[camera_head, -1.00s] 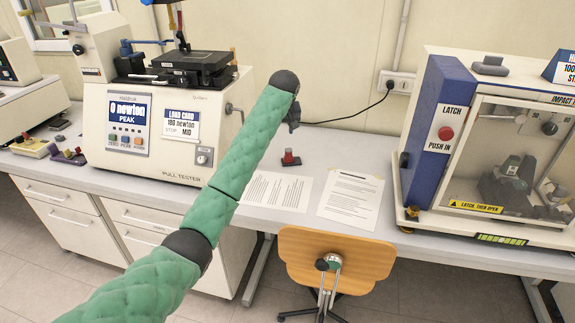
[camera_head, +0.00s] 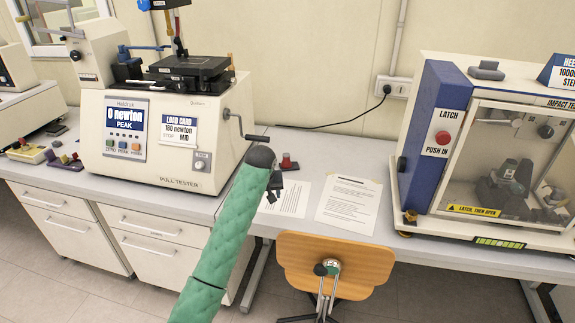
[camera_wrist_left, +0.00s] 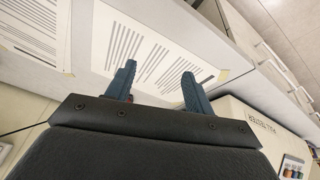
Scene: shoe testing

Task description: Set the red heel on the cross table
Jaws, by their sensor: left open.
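The red heel (camera_head: 287,159) is a small red piece with a dark base, standing on the bench behind the papers in the head view. The cross table (camera_head: 190,70) appears to be the black platform on top of the pull tester (camera_head: 165,130). My left gripper (camera_head: 273,192) hangs over the bench beside the pull tester, in front of and slightly left of the heel, apart from it. In the left wrist view its two fingers (camera_wrist_left: 158,77) are spread, with papers beyond them. I cannot make out the heel clearly there. My right gripper is not in view.
The pull tester's crank (camera_head: 240,125) sticks out to the right, above my left gripper. Printed sheets (camera_head: 349,203) lie flat on the bench. The impact tester (camera_head: 490,150) stands at right. A wooden chair (camera_head: 350,262) stands in front. Small coloured pieces (camera_head: 65,160) lie at far left.

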